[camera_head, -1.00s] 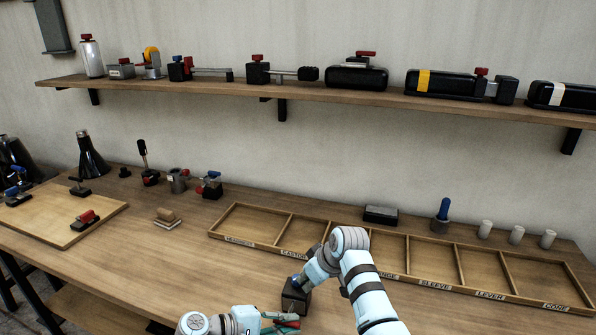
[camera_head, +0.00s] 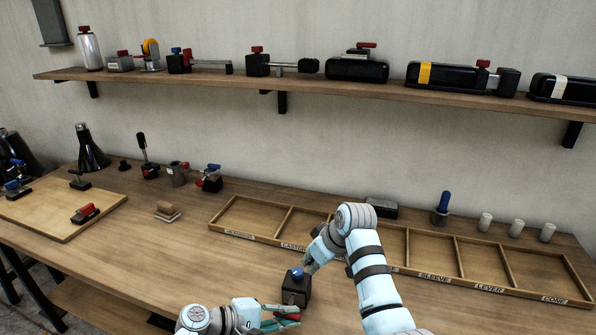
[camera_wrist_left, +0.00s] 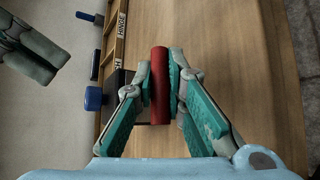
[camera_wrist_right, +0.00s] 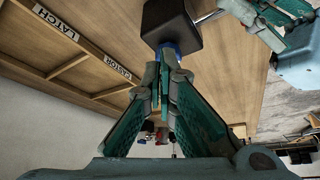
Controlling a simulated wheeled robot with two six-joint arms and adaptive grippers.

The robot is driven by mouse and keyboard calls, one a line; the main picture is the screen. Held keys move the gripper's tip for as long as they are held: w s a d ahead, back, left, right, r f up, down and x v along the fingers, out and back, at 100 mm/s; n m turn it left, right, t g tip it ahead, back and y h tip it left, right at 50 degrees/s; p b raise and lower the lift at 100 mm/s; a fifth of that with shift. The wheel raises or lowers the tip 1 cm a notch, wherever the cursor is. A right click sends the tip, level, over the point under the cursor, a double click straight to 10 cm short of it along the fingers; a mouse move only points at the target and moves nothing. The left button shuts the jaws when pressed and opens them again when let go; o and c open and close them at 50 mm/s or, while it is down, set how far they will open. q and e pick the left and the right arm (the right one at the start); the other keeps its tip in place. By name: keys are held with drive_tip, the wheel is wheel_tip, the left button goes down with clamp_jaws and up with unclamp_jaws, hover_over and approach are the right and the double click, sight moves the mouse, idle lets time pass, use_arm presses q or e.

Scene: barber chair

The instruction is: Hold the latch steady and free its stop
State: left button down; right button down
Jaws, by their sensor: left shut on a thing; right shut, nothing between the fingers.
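The latch is a black block (camera_head: 295,291) near the table's front edge, with a blue knob (camera_head: 297,274) on top, seemingly its stop. In the right wrist view a metal rod (camera_wrist_right: 208,15) runs from the block (camera_wrist_right: 172,22) toward my left gripper. My left gripper (camera_head: 287,317) is shut on a red handle (camera_wrist_left: 159,85), which its fingers pinch from both sides. My right gripper (camera_head: 308,266) is shut and empty beside the knob; in its wrist view the fingertips are close to the blue knob (camera_wrist_right: 169,50). I cannot tell whether they touch it.
A labelled wooden tray (camera_head: 262,239) lies behind the latch. A wooden board (camera_head: 50,211) with clamps is at the left. Several small fixtures (camera_head: 178,173) stand at the back left, and a shelf (camera_head: 230,83) with similar devices hangs above.

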sight(298, 274)
wheel_tip(298, 274, up, 2)
drive_tip(key=f, duration=0.2)
drive_tip(key=s+a+f, duration=0.1)
drive_tip(key=f, duration=0.3)
drive_tip(key=shift+s+a, duration=0.2)
idle(0.4)
drive_tip(key=shift+w+a, duration=0.2)
drive_tip(key=shift+w, duration=0.2)
idle(0.7)
drive_tip(key=shift+w+d, duration=0.4)
drive_tip(key=shift+d, duration=0.25)
idle(0.4)
